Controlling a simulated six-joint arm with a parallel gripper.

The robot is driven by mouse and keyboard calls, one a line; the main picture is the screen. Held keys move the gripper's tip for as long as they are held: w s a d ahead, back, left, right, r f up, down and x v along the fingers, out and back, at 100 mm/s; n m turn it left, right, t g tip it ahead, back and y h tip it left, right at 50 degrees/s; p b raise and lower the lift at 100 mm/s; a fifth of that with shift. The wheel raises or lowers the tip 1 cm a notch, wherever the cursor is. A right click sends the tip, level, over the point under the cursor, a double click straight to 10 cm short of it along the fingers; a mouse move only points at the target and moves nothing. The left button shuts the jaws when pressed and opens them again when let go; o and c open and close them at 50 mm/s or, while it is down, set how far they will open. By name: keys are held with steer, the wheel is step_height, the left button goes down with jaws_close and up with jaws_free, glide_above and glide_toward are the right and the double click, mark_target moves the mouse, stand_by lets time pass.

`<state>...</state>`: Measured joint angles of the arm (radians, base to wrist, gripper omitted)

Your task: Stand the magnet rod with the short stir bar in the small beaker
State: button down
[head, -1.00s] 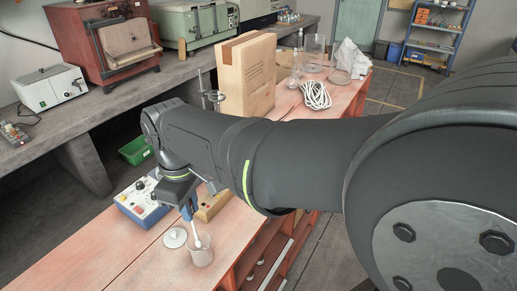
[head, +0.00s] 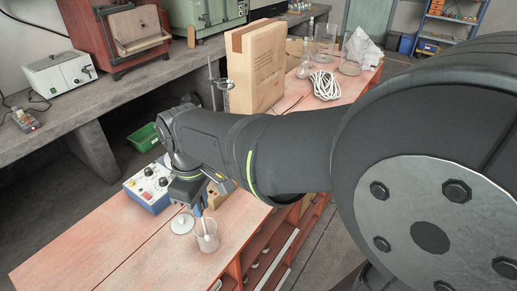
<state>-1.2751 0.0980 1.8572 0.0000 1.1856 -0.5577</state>
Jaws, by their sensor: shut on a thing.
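The small beaker (head: 212,244) is clear glass and stands upright near the front edge of the red bench top. The magnet rod (head: 202,217) is a thin pale stick that hangs down from my gripper (head: 197,209). Its lower part is inside the beaker, leaning slightly, with a whitish end low in the glass. My gripper is shut on the rod's upper part, just above the beaker. My wrist hides much of the fingers. The short stir bar is too small to tell from the rod's end.
A round white disc (head: 182,224) lies close left of the beaker. A blue control box (head: 149,190) stands behind it, and a small wooden block (head: 215,198) is behind my gripper. A tall wooden box (head: 257,68) and glassware stand farther back. The bench's front left is clear.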

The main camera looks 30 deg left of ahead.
steer(key=shift+f, duration=0.75)
steer(key=c, duration=1.8)
jaws_free()
steer(key=shift+f, duration=0.15)
steer(key=shift+c, duration=0.2)
steer(key=o, duration=1.1)
steer(key=shift+r, duration=3.55)
